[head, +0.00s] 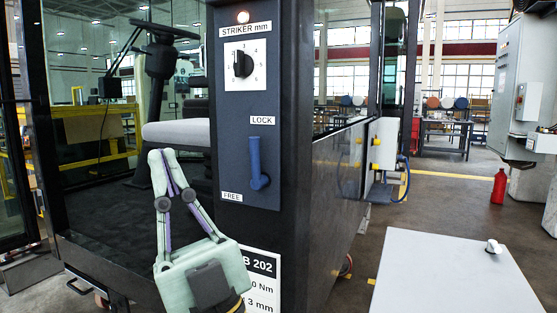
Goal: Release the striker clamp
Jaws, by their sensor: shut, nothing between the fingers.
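The striker clamp lever (256,165) is a blue handle on a dark panel on the cab's pillar.
Above the lever is a STRIKER mm dial (243,64) with a black knob, and a lit lamp (242,17). A cab seat (177,132) and steering wheel are behind my gripper. A pale panel (450,275) with a white knob stands at lower right. A red bottle (498,187) stands on the floor.

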